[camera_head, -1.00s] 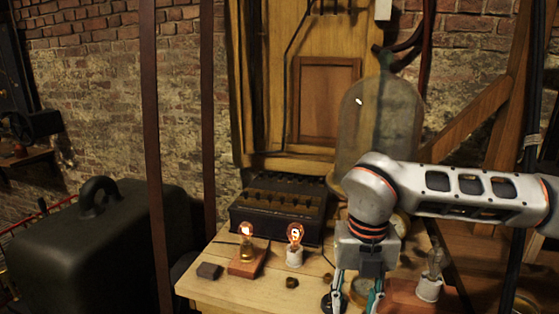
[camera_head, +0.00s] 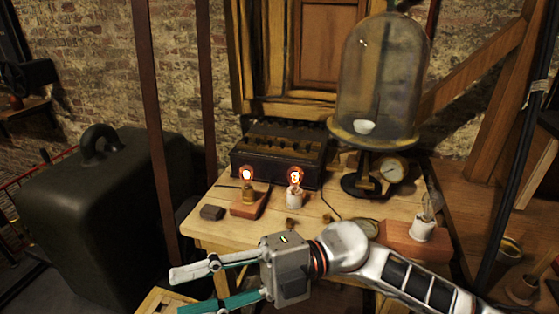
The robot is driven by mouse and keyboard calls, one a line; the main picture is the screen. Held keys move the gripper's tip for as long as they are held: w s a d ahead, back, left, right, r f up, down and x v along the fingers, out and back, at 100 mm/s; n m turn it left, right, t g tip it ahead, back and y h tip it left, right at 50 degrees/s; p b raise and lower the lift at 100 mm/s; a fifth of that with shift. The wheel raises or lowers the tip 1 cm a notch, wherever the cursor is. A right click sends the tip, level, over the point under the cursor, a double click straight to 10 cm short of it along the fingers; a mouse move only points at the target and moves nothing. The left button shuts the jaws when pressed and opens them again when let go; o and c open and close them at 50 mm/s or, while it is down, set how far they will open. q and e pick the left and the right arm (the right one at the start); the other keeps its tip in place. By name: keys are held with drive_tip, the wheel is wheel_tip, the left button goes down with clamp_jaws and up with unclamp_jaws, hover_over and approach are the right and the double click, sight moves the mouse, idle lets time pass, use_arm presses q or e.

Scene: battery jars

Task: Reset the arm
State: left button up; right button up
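My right gripper (camera_head: 196,287) is at the bottom of the head view, in front of the wooden table's front edge (camera_head: 215,238). Its arm comes in from the lower right. Its two fingers point left and are spread apart, with nothing between them. My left gripper is not in view.
On the table stand two lit bulbs (camera_head: 247,176) (camera_head: 295,180), a dark battery box (camera_head: 277,150), a glass bell jar (camera_head: 378,85) on a stand with a gauge (camera_head: 391,169), and an unlit bulb (camera_head: 428,207) beside a brick-coloured block (camera_head: 398,238). A large dark case (camera_head: 95,220) stands at left.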

drive_tip(key=w+d+m+t+y, duration=0.45)
drive_tip(key=w+m+t, duration=0.55)
drive_tip(key=m+t, duration=0.25)
drive_tip(key=w+d+f+m+t+h, duration=0.3)
drive_tip(key=d+f+m+t+h, duration=0.2)
drive_tip(key=d+f+m+t, duration=0.15)
drive_tip(key=w+d+f+m+t+h, duration=0.3)
drive_tip(key=d+f+m+t+h, duration=0.2)
drive_tip(key=f+m, duration=0.25)
drive_tip(key=s+d+f+m+g+h, duration=0.2)
drive_tip(key=s+d+f, duration=0.3)
drive_tip(key=f, duration=0.4)
drive_tip(key=s+d+f+m+g+h, duration=0.2)
drive_tip(key=s+d+f+h, duration=0.2)
drive_tip(key=f, duration=0.5)
drive_tip(key=s+d+f+m+g+h, duration=0.2)
drive_tip(key=s+d+f, duration=0.4)
drive_tip(key=f, duration=0.4)
drive_tip(key=shift+s+d+h, duration=0.2)
drive_tip(key=shift+d+h, duration=0.35)
drive_tip(key=shift+h, duration=0.1)
